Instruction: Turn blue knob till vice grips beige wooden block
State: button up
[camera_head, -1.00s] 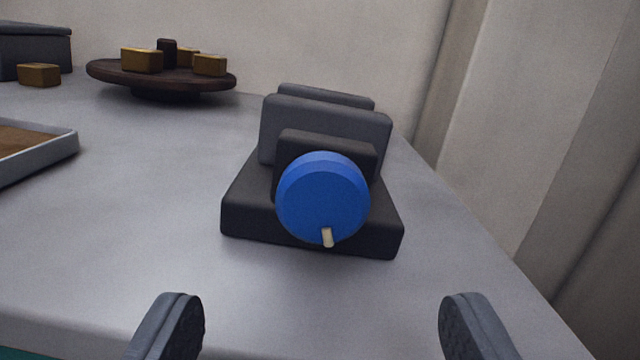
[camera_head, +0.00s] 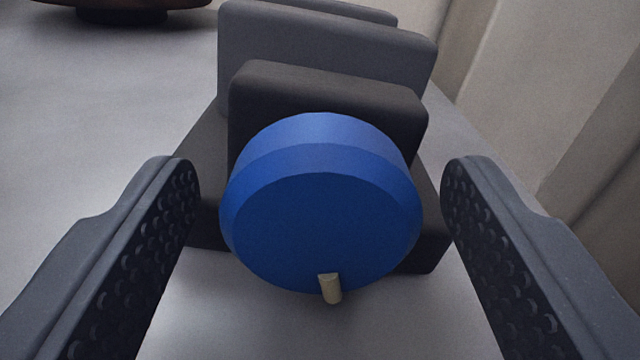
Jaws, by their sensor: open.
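The blue knob (camera_head: 320,215) faces me in the middle of the view, with a small beige pointer peg (camera_head: 330,288) at its bottom edge. The knob sits on the front of the dark grey vice (camera_head: 330,85), whose upright jaw plates (camera_head: 325,42) stand behind it. No beige wooden block shows; the space between the jaws is hidden behind the front plate. My gripper (camera_head: 322,205) is open, with one textured finger on each side of the knob and a visible gap on both sides.
The vice stands on a grey table (camera_head: 90,130) near its right edge. A dark round stand (camera_head: 120,8) is cut off at the top left. A pale wall or curtain (camera_head: 560,90) lies to the right. The table to the left is clear.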

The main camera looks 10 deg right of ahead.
jog(key=c, duration=1)
jog(key=shift+r+m+p, duration=0.1)
jog(key=shift+m+p, duration=0.6)
jog(key=shift+p, duration=0.3)
jog(key=shift+f+m+p, duration=0.2)
jog(key=shift+m+p, duration=0.15)
jog(key=shift+m, duration=0.25)
jog(key=o, duration=1)
